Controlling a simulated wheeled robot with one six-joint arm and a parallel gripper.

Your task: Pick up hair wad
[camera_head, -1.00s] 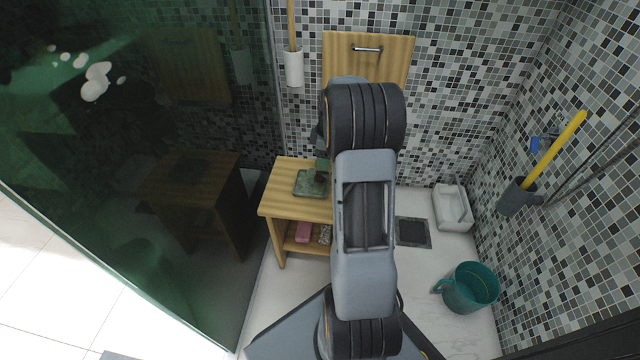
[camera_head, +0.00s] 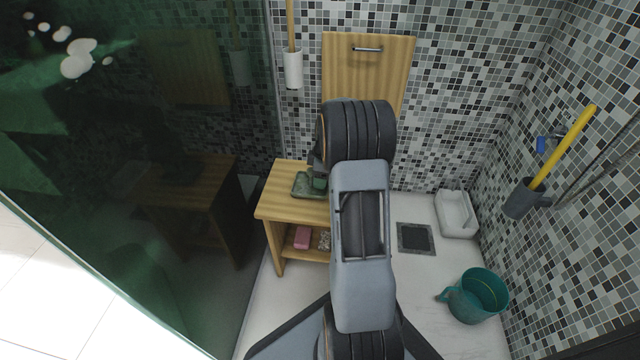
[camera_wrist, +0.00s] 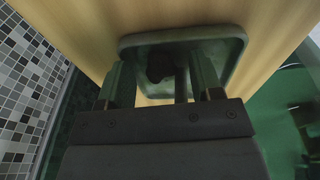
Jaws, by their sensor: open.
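The hair wad (camera_wrist: 159,66) is a small dark clump on a green tray (camera_wrist: 235,37) in the wrist view. The tray lies on a wooden bench; it also shows in the head view (camera_head: 302,191), where my arm hides part of it and I cannot make out the wad. My gripper (camera_wrist: 163,76) is over the near part of the tray, its two fingers apart. The wad shows between the fingers in the picture; I cannot tell how far below the fingertips it is.
The wooden bench (camera_head: 275,205) has a pink item (camera_head: 303,238) on its lower shelf. A glass panel (camera_head: 235,270) stands at the left. A teal bucket (camera_head: 468,303), a floor drain (camera_head: 415,238) and a white tray-like piece (camera_head: 456,214) are on the floor at right.

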